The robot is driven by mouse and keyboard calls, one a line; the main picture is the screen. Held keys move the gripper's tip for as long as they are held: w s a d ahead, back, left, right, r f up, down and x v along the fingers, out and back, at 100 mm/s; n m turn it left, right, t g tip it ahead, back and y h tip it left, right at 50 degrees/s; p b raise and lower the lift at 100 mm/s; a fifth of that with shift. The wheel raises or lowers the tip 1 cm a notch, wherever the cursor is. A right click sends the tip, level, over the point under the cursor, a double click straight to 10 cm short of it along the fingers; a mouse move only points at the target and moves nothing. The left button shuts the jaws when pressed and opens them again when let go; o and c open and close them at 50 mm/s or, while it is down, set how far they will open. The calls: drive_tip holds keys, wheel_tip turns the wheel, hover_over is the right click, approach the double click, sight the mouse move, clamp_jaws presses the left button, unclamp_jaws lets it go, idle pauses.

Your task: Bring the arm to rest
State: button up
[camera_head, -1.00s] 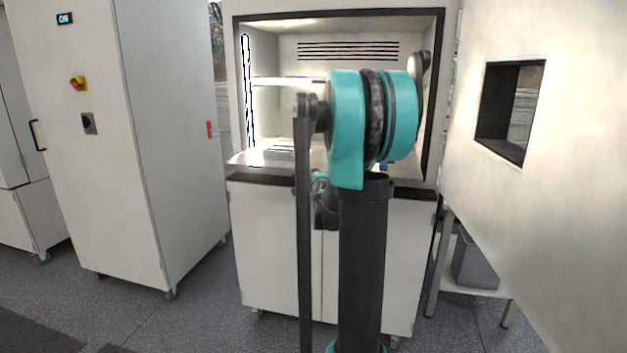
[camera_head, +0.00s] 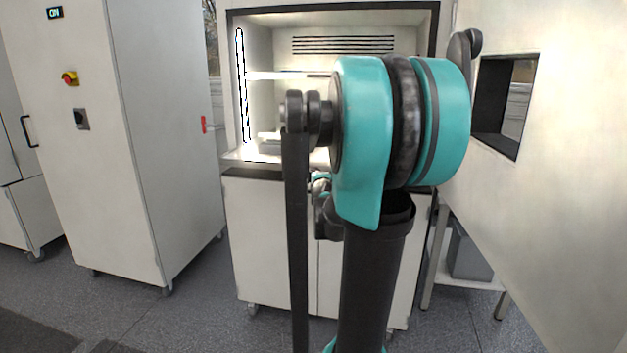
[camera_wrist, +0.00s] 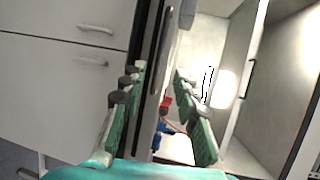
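My arm, teal and black, stands in the middle of the head view, its bent joint in front of the open test chamber (camera_head: 262,45). My gripper (camera_wrist: 157,82) shows in the wrist view with its two green-padded fingers spread apart and nothing between them. In the head view my arm hides most of the gripper. In the wrist view the lit chamber interior (camera_wrist: 235,80) is to the right of the fingers, and a white cabinet front (camera_wrist: 60,95) with handles is to the left. Small red and blue parts (camera_wrist: 163,125) with a cable show beyond the fingers.
The chamber's open door (camera_head: 580,170), with a window, stands at the right of the head view. A tall white cabinet (camera_head: 110,150) with a red and yellow switch stands at the left. A grey bin (camera_head: 470,255) sits on a low shelf at right. Grey floor (camera_head: 215,300) is clear between.

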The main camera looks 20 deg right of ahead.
drive_tip(key=s+a+f+n+g+y, duration=0.3)
drive_tip(key=s+a+f+n+g, duration=0.2)
drive_tip(key=s+a+f+n, duration=0.6)
drive_tip(key=s+a+f+n+g, duration=0.2)
drive_tip(key=s+f+n+g, duration=0.1)
drive_tip(key=s+f+n, duration=0.2)
drive_tip(key=s+a+f+n+g, duration=0.2)
drive_tip(key=s+f+n, duration=0.3)
drive_tip(key=s+f, duration=0.4)
drive_tip(key=s+g, duration=0.1)
drive_tip(key=s, duration=0.4)
drive_tip(key=shift+g, duration=0.3)
drive_tip(key=shift+a+r, duration=0.1)
